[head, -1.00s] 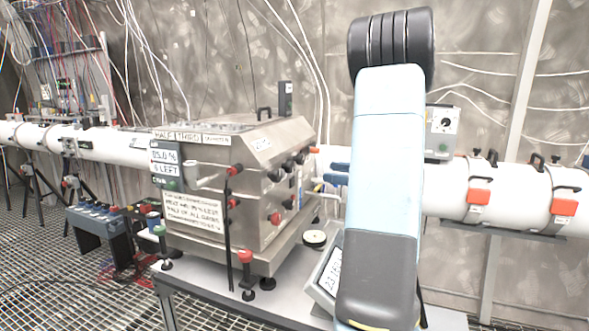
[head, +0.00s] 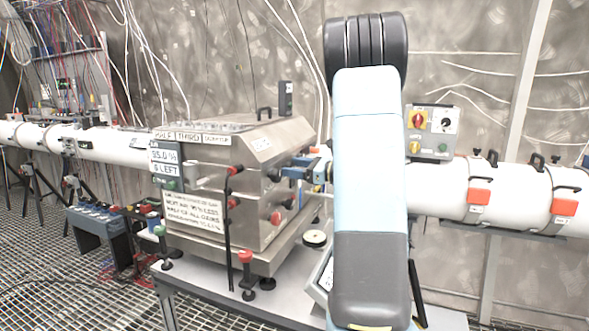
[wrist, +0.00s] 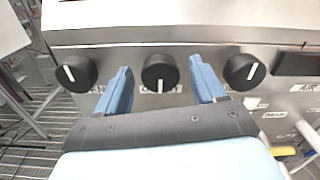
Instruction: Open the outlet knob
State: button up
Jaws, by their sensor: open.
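Three round black knobs with white pointer lines sit in a row on the steel box's side face in the wrist view: a left knob (wrist: 75,73), a middle knob (wrist: 160,73) and a right knob (wrist: 244,72). The middle knob's line points straight down; the label under it is mostly hidden, so I cannot fully read which one is the outlet. My gripper (wrist: 159,74) is open, with one blue finger on each side of the middle knob. I cannot tell if they touch it. In the head view my gripper (head: 309,170) is at the box's right face, partly behind my arm.
The steel box (head: 210,180) stands on a grey table (head: 205,282). A red-topped post (head: 245,257) stands at its front. A white pipe (head: 520,200) with red-orange clamps runs right. A switch panel (head: 430,132) is above it. In the wrist view, a dark handle (wrist: 296,63) is right of the knobs.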

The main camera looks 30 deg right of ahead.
jog(key=shift+c, duration=0.4)
jog(key=c, duration=1)
jog(key=shift+m, duration=2)
jog(key=o, duration=1.1)
jog(key=shift+w, duration=0.1)
jog(key=shift+d, duration=0.1)
jog(key=v, duration=1.3)
jog(key=shift+s+d+f, duration=0.1)
jog(key=shift+s+d, duration=0.1)
jog(key=shift+s, duration=0.1)
